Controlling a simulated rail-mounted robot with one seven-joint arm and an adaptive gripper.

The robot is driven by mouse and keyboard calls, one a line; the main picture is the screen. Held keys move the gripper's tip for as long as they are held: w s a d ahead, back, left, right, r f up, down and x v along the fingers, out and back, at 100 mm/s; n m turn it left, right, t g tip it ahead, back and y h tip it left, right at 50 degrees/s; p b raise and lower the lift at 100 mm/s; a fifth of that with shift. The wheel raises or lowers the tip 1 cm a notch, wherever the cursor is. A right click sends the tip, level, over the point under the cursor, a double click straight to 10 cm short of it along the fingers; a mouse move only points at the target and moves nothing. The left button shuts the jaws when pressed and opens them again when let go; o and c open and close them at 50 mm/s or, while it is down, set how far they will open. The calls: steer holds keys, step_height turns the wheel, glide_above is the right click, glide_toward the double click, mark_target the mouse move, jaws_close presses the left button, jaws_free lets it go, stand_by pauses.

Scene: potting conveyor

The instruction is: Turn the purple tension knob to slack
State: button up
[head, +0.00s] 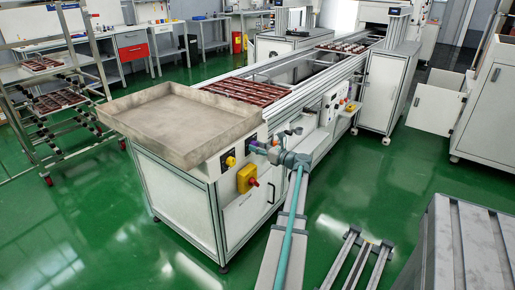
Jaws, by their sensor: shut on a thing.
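The purple tension knob (253,142) shows as a small purple patch on the side panel of the conveyor's near end, below the grey tray. My gripper (259,148) is at the knob, coming from the right, and is shut on it. The gripper's fingers hide most of the knob, so its pointer and any slack marking cannot be made out. My arm reaches up to the panel from the bottom of the head view.
Left of the purple knob is a yellow knob (231,161) on a dark plate. Below it is a yellow box with a red button (247,179). The large grey tray (180,122) overhangs the panel.

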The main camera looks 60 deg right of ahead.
steer(key=shift+n, duration=0.4)
steer(key=shift+f+n+b, duration=0.1)
steer(key=shift+n+b, duration=12.4)
steer(key=shift+n, duration=4.6)
steer(key=o, duration=1.1)
steer(key=shift+o, duration=0.2)
steer(key=shift+s, duration=0.15)
